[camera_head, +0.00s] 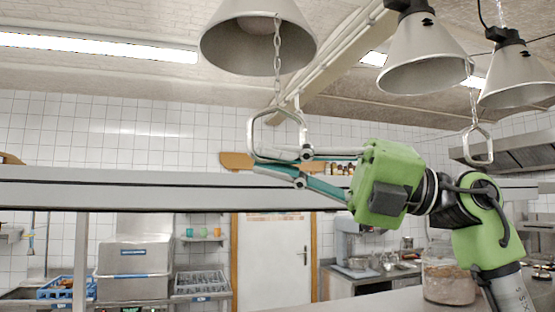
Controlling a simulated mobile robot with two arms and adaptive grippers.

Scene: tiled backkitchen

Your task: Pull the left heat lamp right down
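The left heat lamp (232,45) is a wide pale-grey cone at the top of the camera_head view. A chain (277,60) hangs from it to a metal pull handle (250,130), a rounded loop. My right gripper (258,163) reaches in from the right at the bottom of this loop. Its two fingers close in towards each other, and the loop's lower bar appears to be between the fingertips. The fingers partly hide that bar. My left gripper is not in view.
Two more lamps, a middle one (422,62) and a right one (517,75), hang at the upper right. Another pull handle (477,146) hangs right of my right wrist. A long grey shelf rail (120,188) crosses behind the gripper. A glass jar (448,281) stands below my forearm.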

